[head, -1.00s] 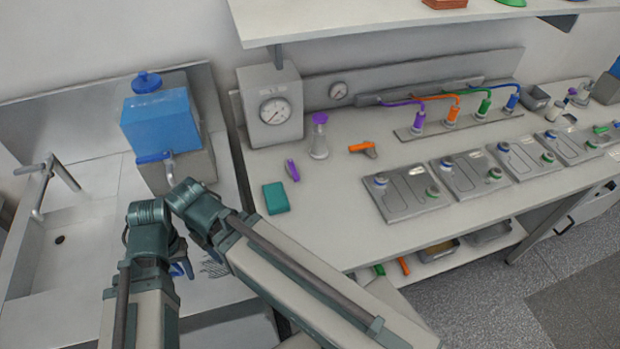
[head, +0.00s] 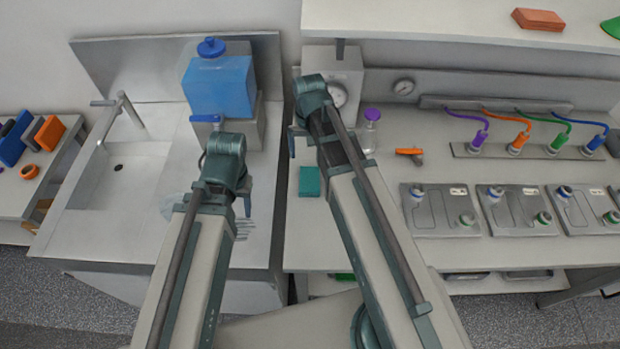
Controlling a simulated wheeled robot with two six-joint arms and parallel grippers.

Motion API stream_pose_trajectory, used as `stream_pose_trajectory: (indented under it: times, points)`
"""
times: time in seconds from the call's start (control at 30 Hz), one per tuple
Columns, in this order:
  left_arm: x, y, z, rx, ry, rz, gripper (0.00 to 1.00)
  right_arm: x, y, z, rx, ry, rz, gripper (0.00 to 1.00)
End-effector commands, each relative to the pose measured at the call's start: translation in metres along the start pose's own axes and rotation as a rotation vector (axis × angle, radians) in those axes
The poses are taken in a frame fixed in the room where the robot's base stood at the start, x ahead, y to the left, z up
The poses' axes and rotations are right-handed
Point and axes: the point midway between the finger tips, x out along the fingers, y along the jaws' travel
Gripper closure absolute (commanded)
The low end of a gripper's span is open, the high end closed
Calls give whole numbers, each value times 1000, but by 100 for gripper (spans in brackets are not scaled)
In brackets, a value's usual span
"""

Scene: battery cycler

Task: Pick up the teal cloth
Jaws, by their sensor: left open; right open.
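The teal cloth (head: 309,181) is a small folded rectangle lying flat on the left part of the counter (head: 303,225), near its left edge. In the head view it shows just left of my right arm, apart from it. My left arm reaches up in front of the sink unit, left of the cloth. Nothing is seen touching the cloth.
A blue container (head: 219,86) with a tap stands behind my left arm. The sink (head: 130,165) is left. A purple-capped bottle (head: 370,130) and an orange tool (head: 409,152) stand and lie right of my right arm. Metal plates (head: 439,209) line the counter farther right.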

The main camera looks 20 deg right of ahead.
Motion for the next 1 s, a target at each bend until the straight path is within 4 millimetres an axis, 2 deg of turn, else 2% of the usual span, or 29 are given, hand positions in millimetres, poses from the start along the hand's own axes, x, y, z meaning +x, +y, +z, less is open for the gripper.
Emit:
stream_pose_trajectory:
  times: [0.27, 0.7, 1.0]
  points:
    - [23, 2, -1, 3, 0, 0, 50, 23, 0, 1, -3, 0, 0, 0]
    - [83, 8, -5, 2, 0, -1, 50, 84, 0, 1, -4, 0, 1, 0]
    - [87, 8, -5, 2, 0, -1, 50, 88, 0, 1, -4, 0, 1, 0]
